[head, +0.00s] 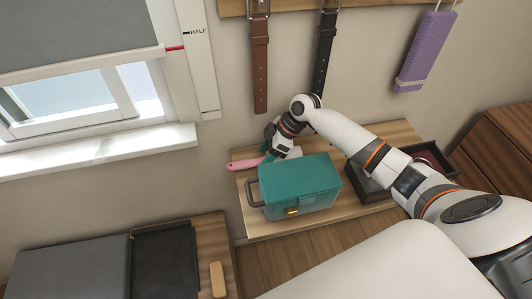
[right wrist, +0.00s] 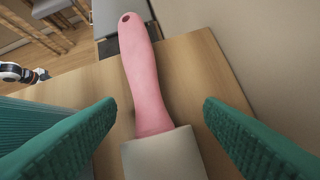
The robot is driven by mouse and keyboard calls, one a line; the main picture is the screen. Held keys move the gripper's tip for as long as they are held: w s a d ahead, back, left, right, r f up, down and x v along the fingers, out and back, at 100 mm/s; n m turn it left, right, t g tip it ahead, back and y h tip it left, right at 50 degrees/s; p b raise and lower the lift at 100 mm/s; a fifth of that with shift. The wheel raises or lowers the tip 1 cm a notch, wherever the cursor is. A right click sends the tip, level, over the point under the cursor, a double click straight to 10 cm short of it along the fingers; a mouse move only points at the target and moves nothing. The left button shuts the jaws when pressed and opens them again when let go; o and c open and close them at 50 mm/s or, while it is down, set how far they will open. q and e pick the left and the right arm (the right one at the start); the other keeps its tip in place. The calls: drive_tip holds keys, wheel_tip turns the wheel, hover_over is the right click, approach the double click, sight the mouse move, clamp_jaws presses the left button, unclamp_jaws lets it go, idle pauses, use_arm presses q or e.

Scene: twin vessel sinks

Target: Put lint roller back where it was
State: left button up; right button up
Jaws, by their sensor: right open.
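The lint roller has a pink handle and a pale roll. In the head view its pink handle (head: 244,163) lies on the wooden shelf behind the teal box. In the right wrist view the lint roller (right wrist: 148,80) points away from me, and its roll runs off the bottom edge. My right gripper (head: 268,153) is at the roller; in the wrist view its green fingers (right wrist: 160,112) are apart, one on each side of the roller, with gaps to the handle. A small white and dark arm end, seemingly my left, shows at the wrist view's left edge; its jaws are too small to read.
The teal box (head: 300,183) with a handle stands just in front of the roller on the wooden shelf (head: 262,228). A dark tray (head: 372,187) is to its right.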

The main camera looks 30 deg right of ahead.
drive_tip(key=b+v, duration=0.1)
drive_tip(key=v, duration=0.6)
drive_tip(key=shift+d+r, duration=0.15)
drive_tip(key=shift+r, duration=0.1)
drive_tip(key=shift+r, duration=0.1)
